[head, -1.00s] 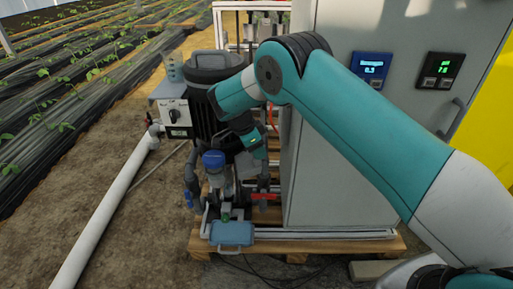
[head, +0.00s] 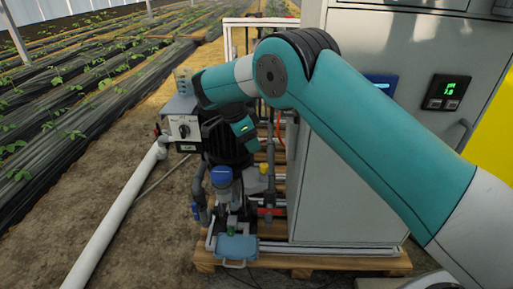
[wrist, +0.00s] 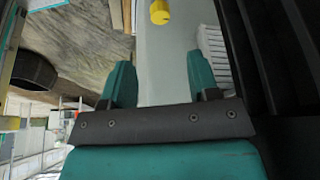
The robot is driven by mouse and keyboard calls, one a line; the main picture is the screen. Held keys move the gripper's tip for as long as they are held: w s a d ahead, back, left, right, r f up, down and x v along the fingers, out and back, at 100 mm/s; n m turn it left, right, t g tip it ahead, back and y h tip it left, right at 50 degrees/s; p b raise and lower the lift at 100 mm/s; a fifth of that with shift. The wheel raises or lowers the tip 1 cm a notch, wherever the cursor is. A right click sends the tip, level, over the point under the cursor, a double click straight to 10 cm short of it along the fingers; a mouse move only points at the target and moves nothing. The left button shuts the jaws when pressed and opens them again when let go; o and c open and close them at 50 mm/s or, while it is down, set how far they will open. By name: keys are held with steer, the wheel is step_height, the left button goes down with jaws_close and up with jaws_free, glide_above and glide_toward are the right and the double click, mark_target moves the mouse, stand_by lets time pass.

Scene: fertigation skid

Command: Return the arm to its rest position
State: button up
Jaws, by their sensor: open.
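My teal arm reaches from the lower right across the grey cabinet (head: 350,160) in the head view. It bends at a dark elbow high in the picture and comes down toward the pump skid. In the wrist view my gripper (wrist: 160,82) shows two teal fingers set well apart, with nothing between them. Its fingers cannot be made out clearly in the head view. Below the wrist stand a blue-capped fitting (head: 221,176) and a light-blue case (head: 237,248) with a handle.
The skid stands on a wooden pallet (head: 300,263). A white pipe (head: 115,215) runs along the soil at left, beside a grey control box (head: 182,124). The cabinet carries a green-lit display (head: 447,92). A yellow cylinder (wrist: 160,12) shows in the wrist view. Open soil lies at left.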

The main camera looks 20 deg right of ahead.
steer(key=shift+a+r, duration=0.15)
steer(key=shift+r, duration=0.2)
steer(key=s+d+r+n+t+y, duration=0.15)
steer(key=s+r+n+y, duration=0.25)
steer(key=s+r+n, duration=0.85)
steer(key=s+r+n+g+y, duration=0.15)
steer(key=s+n, duration=0.45)
steer(key=s, duration=0.7)
steer(key=s+r+n+y, duration=0.25)
steer(key=s+n, duration=0.35)
steer(key=s, duration=0.7)
step_height(320, 180, up, 22)
steer(key=a+p, duration=0.1)
steer(key=p, duration=2.1)
steer(key=shift+w+y+p, duration=0.2)
steer(key=shift+y+p, duration=0.1)
steer(key=shift+y, duration=0.1)
